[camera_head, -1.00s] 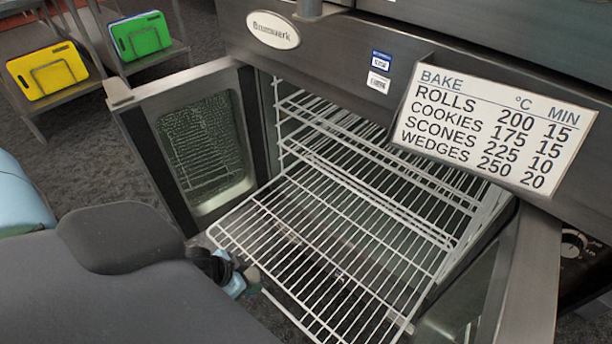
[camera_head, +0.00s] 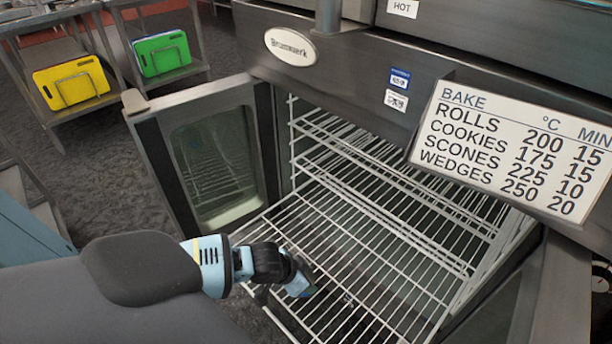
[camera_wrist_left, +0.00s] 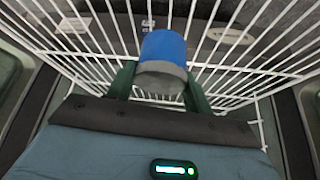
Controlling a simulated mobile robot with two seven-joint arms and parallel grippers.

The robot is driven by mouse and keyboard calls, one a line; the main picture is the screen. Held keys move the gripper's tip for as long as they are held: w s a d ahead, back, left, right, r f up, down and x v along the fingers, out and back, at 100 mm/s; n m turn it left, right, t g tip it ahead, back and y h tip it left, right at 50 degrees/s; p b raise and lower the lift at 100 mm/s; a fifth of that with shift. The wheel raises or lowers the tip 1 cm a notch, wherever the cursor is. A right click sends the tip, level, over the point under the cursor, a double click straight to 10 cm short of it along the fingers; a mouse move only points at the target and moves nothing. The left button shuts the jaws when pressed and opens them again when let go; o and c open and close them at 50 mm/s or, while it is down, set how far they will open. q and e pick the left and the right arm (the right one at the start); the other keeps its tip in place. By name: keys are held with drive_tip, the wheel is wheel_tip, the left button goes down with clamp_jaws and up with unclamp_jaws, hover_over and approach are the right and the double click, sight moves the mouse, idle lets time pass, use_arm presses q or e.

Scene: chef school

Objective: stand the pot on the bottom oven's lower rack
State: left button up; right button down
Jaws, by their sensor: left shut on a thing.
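A wire rack (camera_head: 350,240) reaches out of the open oven and is the lowest rack I can make out. My left gripper (camera_head: 300,287) is at this rack's front left part, partly hidden behind its own wrist. In the left wrist view its two dark green fingers (camera_wrist_left: 160,78) are shut on a blue cylinder with a grey end (camera_wrist_left: 163,50). I cannot tell whether this cylinder is fixed to the rack, whose wires are close behind it. No pot can be made out in either view. My right gripper is not in view.
The oven's left door (camera_head: 205,160) stands open beside the rack. Another wire rack (camera_head: 400,165) is higher inside the oven. A bake sign (camera_head: 515,150) hangs at the upper right. Shelves with a yellow board (camera_head: 70,82) and a green board (camera_head: 162,53) stand at the back left.

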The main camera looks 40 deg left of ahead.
use_arm(q)
drive_tip(key=f, duration=0.2)
drive_tip(key=f+b, duration=0.1)
drive_tip(key=shift+w+d+f, duration=0.1)
drive_tip(key=shift+w+d, duration=0.05)
drive_tip(key=shift+w, duration=0.15)
drive_tip(key=shift+f, duration=0.15)
drive_tip(key=o, duration=1)
drive_tip(key=shift+f, duration=0.15)
drive_tip(key=shift+o, duration=0.2)
drive_tip(key=shift+s+r, duration=0.15)
drive_tip(key=shift+r, duration=0.3)
drive_tip(key=p+v, duration=0.3)
drive_tip(key=v, duration=0.8)
